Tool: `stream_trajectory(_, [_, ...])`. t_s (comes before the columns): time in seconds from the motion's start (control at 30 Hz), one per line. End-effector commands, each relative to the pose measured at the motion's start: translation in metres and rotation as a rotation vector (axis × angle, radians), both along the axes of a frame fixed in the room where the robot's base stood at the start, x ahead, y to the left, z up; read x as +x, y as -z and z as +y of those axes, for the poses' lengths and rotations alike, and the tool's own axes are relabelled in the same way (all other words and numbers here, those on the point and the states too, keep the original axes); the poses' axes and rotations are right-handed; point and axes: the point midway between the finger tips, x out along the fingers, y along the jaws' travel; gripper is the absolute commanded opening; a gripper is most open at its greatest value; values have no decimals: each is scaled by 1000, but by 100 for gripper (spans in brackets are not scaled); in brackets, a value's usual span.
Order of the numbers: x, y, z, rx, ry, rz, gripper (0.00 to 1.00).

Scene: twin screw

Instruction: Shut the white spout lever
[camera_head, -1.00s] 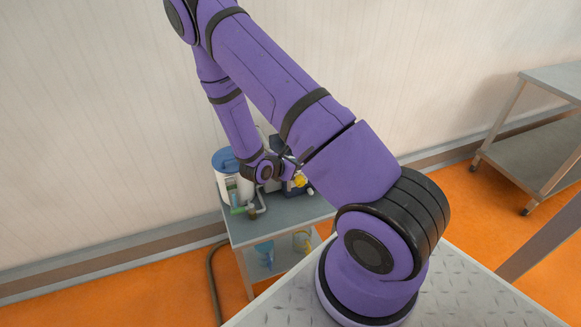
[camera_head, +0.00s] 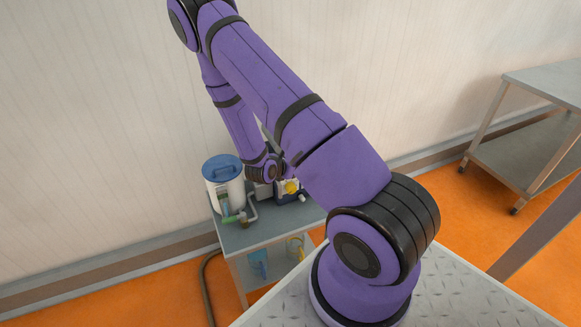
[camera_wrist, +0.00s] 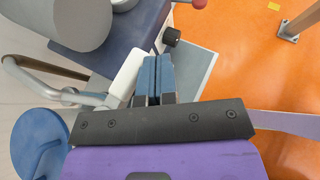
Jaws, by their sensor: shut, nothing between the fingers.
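My gripper (camera_wrist: 158,78) shows in the wrist view with its blue-grey fingers together and nothing between them. A white, bar-like piece (camera_wrist: 126,73) lies just left of the fingers, close beside them; it may be the spout lever, and I cannot tell whether they touch. A grey bent pipe (camera_wrist: 75,96) runs to its lower left. In the head view, a white container with a blue lid (camera_head: 223,170) stands on a small grey table (camera_head: 240,238). My purple arm hides the gripper there, and I cannot make out the lever.
The wrist view shows a large grey cylinder (camera_wrist: 55,22), a black knob (camera_wrist: 171,36) and a red knob (camera_wrist: 199,3) near the fingers. In the head view, a yellow part (camera_head: 291,187) sits right of my wrist. Another metal table (camera_head: 545,82) stands at the far right.

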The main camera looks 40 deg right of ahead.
Motion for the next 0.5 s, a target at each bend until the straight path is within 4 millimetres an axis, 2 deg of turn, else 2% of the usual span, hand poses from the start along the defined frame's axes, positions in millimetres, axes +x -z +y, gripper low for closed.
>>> stream_trajectory(0.5, [4,0,-5,0,0,-1,0])
